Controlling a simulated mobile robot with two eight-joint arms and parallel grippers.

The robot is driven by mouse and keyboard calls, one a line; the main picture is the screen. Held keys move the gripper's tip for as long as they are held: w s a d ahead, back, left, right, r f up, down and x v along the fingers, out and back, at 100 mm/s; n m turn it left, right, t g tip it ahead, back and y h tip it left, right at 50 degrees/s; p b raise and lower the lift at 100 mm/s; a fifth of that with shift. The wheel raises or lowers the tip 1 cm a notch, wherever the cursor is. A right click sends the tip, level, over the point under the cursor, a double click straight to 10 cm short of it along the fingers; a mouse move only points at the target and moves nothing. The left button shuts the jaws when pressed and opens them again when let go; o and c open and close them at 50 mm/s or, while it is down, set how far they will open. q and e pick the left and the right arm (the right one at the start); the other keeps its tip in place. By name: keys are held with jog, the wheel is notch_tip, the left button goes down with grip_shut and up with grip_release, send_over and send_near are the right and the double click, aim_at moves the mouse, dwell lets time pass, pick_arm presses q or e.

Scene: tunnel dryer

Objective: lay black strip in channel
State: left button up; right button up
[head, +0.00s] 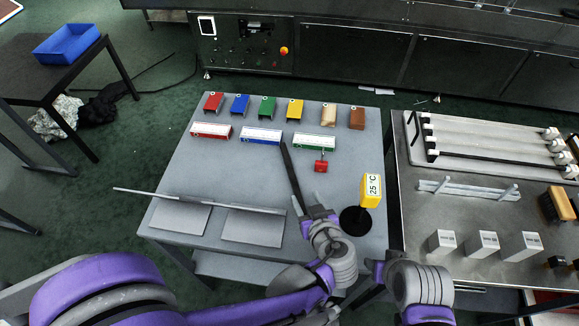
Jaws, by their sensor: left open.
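A long thin black strip (290,170) slants across the grey table, its near end close to my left gripper (317,212). My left gripper is open; I cannot tell whether the strip's end lies between its fingers. A pale grey channel-like rail (465,189) lies on the right-hand table, apart from both grippers. My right gripper (376,268) shows only in part at the near table edge, and its fingers are not clear.
A yellow 25 °C sign (371,190) on a black base stands right of my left gripper. Coloured blocks line the grey table (190,165) at the back. A thin grey bar (200,201) lies at its left. White blocks (482,243) and a rod rack (480,140) occupy the right table.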

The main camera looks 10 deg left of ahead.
aim_at(294, 179)
pick_arm(q)
jog(key=x, duration=0.6)
jog(key=shift+r+b, duration=0.1)
jog(key=shift+b, duration=0.25)
jog(key=x, duration=0.4)
jog(key=shift+a, duration=0.25)
jog(key=shift+w+a+f, duration=0.1)
jog(key=shift+w+f, duration=0.3)
grip_shut()
